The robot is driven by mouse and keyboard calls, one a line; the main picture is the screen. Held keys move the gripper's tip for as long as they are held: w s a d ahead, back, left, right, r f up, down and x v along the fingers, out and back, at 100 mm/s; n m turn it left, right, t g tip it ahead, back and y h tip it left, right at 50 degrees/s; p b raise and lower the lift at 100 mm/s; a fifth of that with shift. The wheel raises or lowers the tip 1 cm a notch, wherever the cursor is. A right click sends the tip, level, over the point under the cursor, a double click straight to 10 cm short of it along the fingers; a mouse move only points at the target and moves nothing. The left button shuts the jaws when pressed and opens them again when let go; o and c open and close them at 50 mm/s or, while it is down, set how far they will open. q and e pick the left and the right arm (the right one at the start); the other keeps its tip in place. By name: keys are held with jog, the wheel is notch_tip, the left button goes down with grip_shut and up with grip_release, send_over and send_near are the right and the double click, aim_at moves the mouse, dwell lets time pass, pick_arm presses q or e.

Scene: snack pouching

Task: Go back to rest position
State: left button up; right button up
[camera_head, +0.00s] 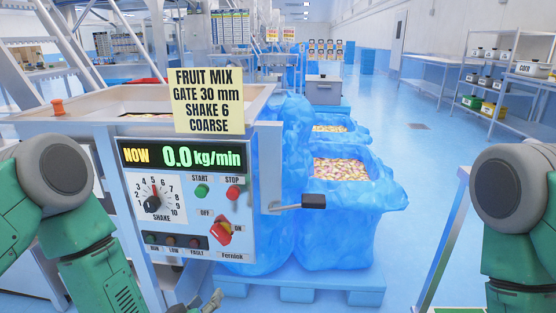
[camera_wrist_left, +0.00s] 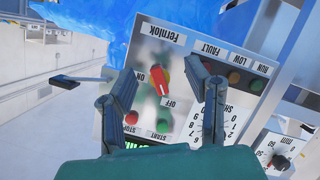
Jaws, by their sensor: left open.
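The control panel (camera_head: 185,205) faces me in the head view, reading "NOW 0.0 kg/min". Its red switch handle (camera_head: 220,233) sits beside the OFF and ON marks; I cannot tell its exact setting. The handle also shows upside down in the left wrist view (camera_wrist_left: 159,76). My left gripper (camera_wrist_left: 166,84) is open and empty, its two fingers apart in front of the panel. In the head view, its tip (camera_head: 213,300) shows at the bottom edge, below the panel. My right arm (camera_head: 515,190) is at the right; its gripper is out of frame.
A yellow sign (camera_head: 207,101) tops the panel. A black-handled lever (camera_head: 311,201) juts out right of it. Blue-lined bins of snacks (camera_head: 345,215) stand on a blue pallet (camera_head: 300,280). Shelves (camera_head: 488,85) line the right wall. The floor between is clear.

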pick_arm(q)
jog(key=s+a+m+g+p, duration=0.1)
jog(key=s+a+g+p, duration=0.1)
jog(key=s, duration=0.8)
jog(key=s+a+m+g+y+p, duration=0.1)
jog(key=s+a+m+g+p, duration=0.1)
jog(key=s+g, duration=0.5)
jog(key=s+a+m+g+y+p, duration=0.1)
jog(key=s+a+g+p, duration=0.2)
jog(key=s, duration=1)
jog(key=shift+s+a+f+m+g+p, duration=0.2)
jog(key=shift+a+f+m+g+p, duration=0.2)
jog(key=shift+a+g, duration=0.5)
pick_arm(e)
notch_tip(320, 180, up, 9)
jog(key=shift+r, duration=0.2)
pick_arm(q)
jog(key=shift+f, duration=0.1)
jog(key=shift+c, duration=1.1)
pick_arm(e)
jog(key=shift+c, duration=0.7)
pick_arm(q)
jog(key=shift+s+a, duration=0.1)
pick_arm(e)
jog(key=shift+w, duration=0.1)
